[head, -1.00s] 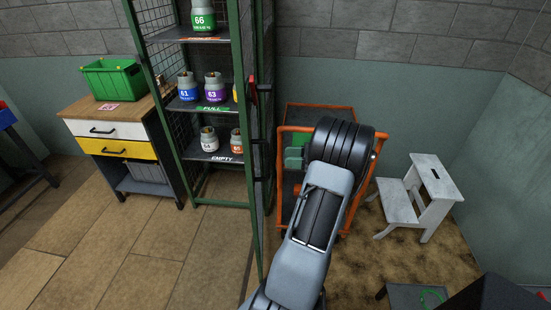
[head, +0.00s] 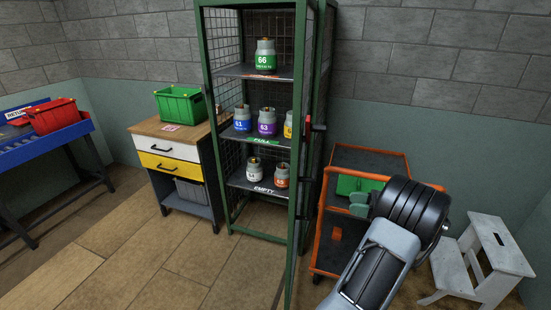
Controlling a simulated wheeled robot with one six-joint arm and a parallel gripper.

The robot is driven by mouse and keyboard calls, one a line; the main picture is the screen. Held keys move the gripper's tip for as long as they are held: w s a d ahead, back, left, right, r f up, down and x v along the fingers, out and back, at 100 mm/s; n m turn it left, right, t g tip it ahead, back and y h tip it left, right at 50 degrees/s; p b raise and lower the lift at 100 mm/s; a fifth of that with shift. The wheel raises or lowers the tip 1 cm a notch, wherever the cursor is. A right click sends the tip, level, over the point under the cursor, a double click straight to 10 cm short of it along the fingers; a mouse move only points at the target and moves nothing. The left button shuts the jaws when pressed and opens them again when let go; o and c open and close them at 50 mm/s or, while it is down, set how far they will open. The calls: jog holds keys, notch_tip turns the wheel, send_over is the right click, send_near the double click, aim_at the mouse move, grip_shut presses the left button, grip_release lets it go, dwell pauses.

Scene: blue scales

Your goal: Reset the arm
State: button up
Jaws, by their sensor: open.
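My arm reaches up from the bottom of the head view, right of centre, with its thick black wrist joint in front of the orange cart. My gripper (head: 358,203) shows only in part, as small grey-green pieces at the left of that joint. It is open, and I see nothing held in it. The rest of it is hidden behind the wrist. It appears in front of the cart's upper part; whether it touches anything there I cannot tell.
An orange-framed cart (head: 374,160) with a green item stands behind my arm. A white step stool (head: 492,255) is at right. The green mesh cabinet (head: 212,100) with its open door (head: 300,230) holds several canisters. A drawer cabinet (head: 168,150) and blue table (head: 45,140) stand left. The left floor is clear.

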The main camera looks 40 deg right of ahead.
jog(key=w+d+f+m+g+h, duration=0.25)
jog(key=d+m+h, duration=0.3)
jog(key=h, duration=0.45)
jog(key=w+d+f+m+g+h, duration=0.1)
jog(key=d+f+m+g+h, duration=0.15)
jog(key=d+m+h, duration=0.4)
jog(key=a+r+n+g+y+p, duration=0.1)
jog(key=a+r+g, duration=0.1)
jog(key=a, duration=1.4)
jog(key=a+r+n+g+y, duration=0.1)
jog(key=a+r+n+y, duration=0.1)
jog(key=a, duration=1.5)
jog(key=a+r+n+g+y+p, duration=0.1)
jog(key=a+r, duration=0.3)
jog(key=a, duration=1.3)
jog(key=shift+w+n+g+y+p, duration=0.2)
jog(key=shift+n+g+y+p, duration=0.1)
jog(key=shift+g+y, duration=0.5)
